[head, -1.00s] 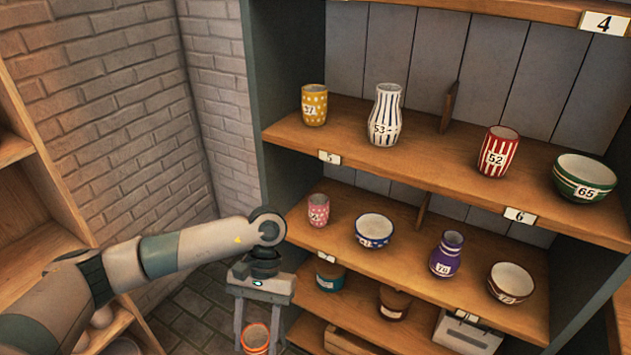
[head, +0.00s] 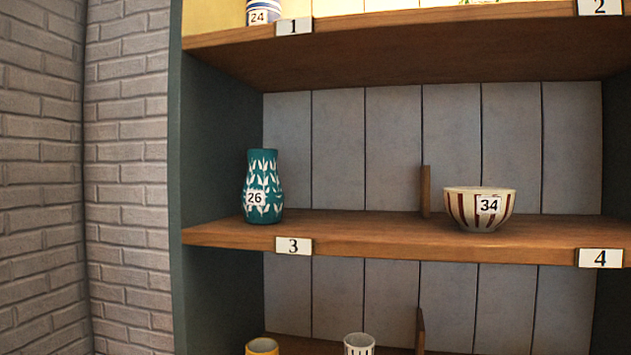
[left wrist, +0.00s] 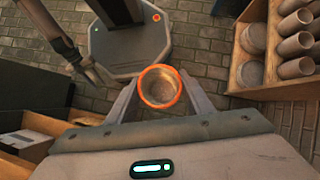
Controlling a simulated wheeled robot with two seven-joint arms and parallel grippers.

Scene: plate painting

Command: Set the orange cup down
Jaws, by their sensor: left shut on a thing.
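The orange cup (left wrist: 160,87) shows in the left wrist view, seen from above with its orange rim and empty inside. My left gripper (left wrist: 160,92) is shut on it, with one finger on each side, and holds it above the brick floor. The head view shows neither the cup nor either gripper.
In the head view, a shelf (head: 350,235) holds a teal vase (head: 263,190) numbered 26 and a striped bowl (head: 479,208) numbered 34, with clear board between them. In the left wrist view, a wooden rack (left wrist: 270,75) with several plain pots stands at the right.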

